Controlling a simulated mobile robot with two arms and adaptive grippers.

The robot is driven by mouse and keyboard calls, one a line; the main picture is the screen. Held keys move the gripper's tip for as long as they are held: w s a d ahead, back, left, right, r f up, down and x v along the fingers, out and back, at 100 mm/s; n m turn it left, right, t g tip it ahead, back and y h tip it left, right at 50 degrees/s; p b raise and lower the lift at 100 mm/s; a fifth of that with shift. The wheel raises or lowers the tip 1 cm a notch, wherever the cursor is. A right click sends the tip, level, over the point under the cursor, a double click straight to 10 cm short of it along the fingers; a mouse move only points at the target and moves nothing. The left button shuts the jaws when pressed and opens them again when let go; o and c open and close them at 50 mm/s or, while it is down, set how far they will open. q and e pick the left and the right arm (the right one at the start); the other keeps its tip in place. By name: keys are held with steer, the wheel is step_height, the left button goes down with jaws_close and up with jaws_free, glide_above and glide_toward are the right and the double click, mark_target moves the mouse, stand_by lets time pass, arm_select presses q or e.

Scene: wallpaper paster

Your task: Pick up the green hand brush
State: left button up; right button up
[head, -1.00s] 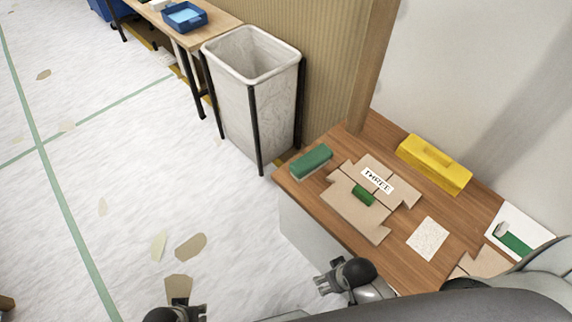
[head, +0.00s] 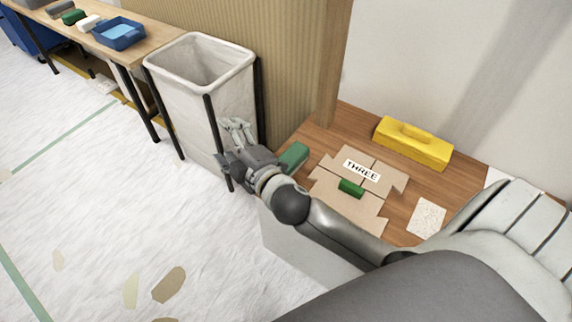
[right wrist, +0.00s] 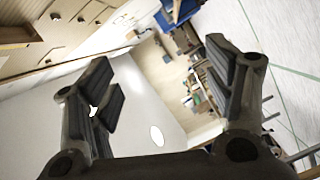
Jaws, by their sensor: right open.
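The green hand brush (head: 294,156) lies at the left corner of the wooden cabinet top (head: 400,232), partly hidden by my right arm and gripper in the head view. My right gripper (head: 237,127) is open and empty. It is just left of the brush, out past the cabinet edge and in front of the white bin, with its fingers pointing away from me. In the right wrist view its spread fingers (right wrist: 165,85) have nothing between them, and I cannot make out the brush there. My left gripper is out of view.
Cardboard pieces (head: 368,213) with a "THREE" label and a small green block (head: 351,188) lie beside the brush. A yellow float (head: 413,143) is behind them. The white bin (head: 178,112) stands close to my gripper. A bench with a blue tray (head: 119,33) is at upper left.

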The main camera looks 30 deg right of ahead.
steer(key=w+a+r+n+t+y, duration=0.2)
steer(key=a+r+n+y, duration=0.45)
steer(key=n, duration=0.25)
steer(key=s+a+r+n+g+y, duration=0.1)
steer(key=a+r+n+g+y, duration=0.3)
steer(key=n+y, duration=0.45)
steer(key=n+g+h+b, duration=0.2)
steer(key=n+g+h, duration=1.4)
steer(key=n, duration=1)
glide_toward(288, 158)
steer(key=shift+s+a+m+t+h, duration=0.25)
steer(key=shift+s+t+h, duration=0.15)
steer(key=shift+t, duration=0.1)
step_height(288, 158, down, 6)
steer(key=shift+f+b, duration=0.15)
steer(key=shift+b, duration=0.3)
step_height(288, 158, down, 3)
steer(key=shift+s+a+r+b, duration=0.1)
steer(key=shift+a+b, duration=0.05)
steer(key=shift+b, duration=0.25)
steer(key=shift+f, duration=0.8)
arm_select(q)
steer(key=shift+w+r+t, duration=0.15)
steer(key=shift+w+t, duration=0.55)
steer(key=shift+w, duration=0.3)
